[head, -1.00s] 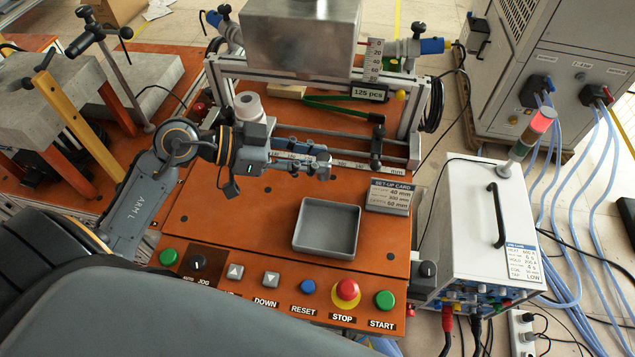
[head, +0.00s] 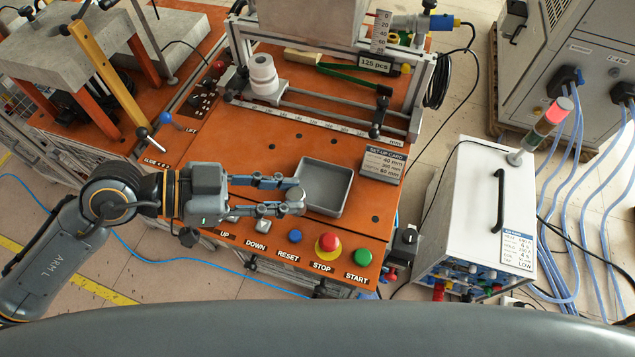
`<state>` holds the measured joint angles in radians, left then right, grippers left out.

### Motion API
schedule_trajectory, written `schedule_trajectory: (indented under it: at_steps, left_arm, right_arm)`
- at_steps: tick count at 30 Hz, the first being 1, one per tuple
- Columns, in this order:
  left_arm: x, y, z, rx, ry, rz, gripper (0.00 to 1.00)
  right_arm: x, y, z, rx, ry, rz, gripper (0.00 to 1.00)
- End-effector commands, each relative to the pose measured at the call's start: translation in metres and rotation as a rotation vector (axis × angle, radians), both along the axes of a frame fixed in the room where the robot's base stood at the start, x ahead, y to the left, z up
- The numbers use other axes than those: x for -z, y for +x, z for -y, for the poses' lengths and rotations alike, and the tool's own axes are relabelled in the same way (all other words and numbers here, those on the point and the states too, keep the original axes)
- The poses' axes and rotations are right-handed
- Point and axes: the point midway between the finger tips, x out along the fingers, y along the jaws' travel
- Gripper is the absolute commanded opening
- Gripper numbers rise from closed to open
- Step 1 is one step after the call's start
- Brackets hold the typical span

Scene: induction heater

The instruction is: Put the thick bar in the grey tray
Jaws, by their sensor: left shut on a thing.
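The grey tray (head: 341,207) lies on the orange bench top, an open shallow box with nothing visible inside. My left gripper (head: 291,193) comes in from the left, just left of the tray's near-left corner in the picture. It is shut on a short grey, round-ended piece (head: 297,197), which looks like the thick bar seen nearly end-on. The fingers hide much of it, so its length and its height above the bench cannot be told. My right gripper is not in view.
Push buttons, including the red stop button (head: 328,242), line the front edge. A white heater box (head: 478,215) stands at the right.

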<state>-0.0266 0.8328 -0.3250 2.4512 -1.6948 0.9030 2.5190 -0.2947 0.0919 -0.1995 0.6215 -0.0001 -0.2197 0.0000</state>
Motion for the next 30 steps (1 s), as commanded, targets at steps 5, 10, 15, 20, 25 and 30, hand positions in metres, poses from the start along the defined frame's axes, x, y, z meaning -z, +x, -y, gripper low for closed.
schedule_trajectory:
  at_steps: [5,10,15,20,25,30]
  left_arm:
    - [-0.001,-0.025,0.014,0.065,0.0,0.003,0.0]
    - [0.01,-0.018,0.017,0.072,-0.005,0.01,0.0]
    - [0.015,-0.008,0.019,0.072,-0.004,0.011,0.0]
    - [0.021,0.015,0.023,0.067,-0.006,0.007,0.0]
    - [0.032,0.054,0.03,0.066,-0.005,-0.001,0.0]
    - [0.064,0.083,0.036,0.067,-0.004,-0.005,0.0]
  right_arm:
    - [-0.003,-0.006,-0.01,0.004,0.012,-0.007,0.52]
    - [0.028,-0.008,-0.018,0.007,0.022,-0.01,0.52]
    - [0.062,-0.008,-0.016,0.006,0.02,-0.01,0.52]
    - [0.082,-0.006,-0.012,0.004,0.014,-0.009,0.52]
    - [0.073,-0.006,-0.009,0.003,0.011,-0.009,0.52]
    - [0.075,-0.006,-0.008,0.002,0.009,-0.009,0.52]
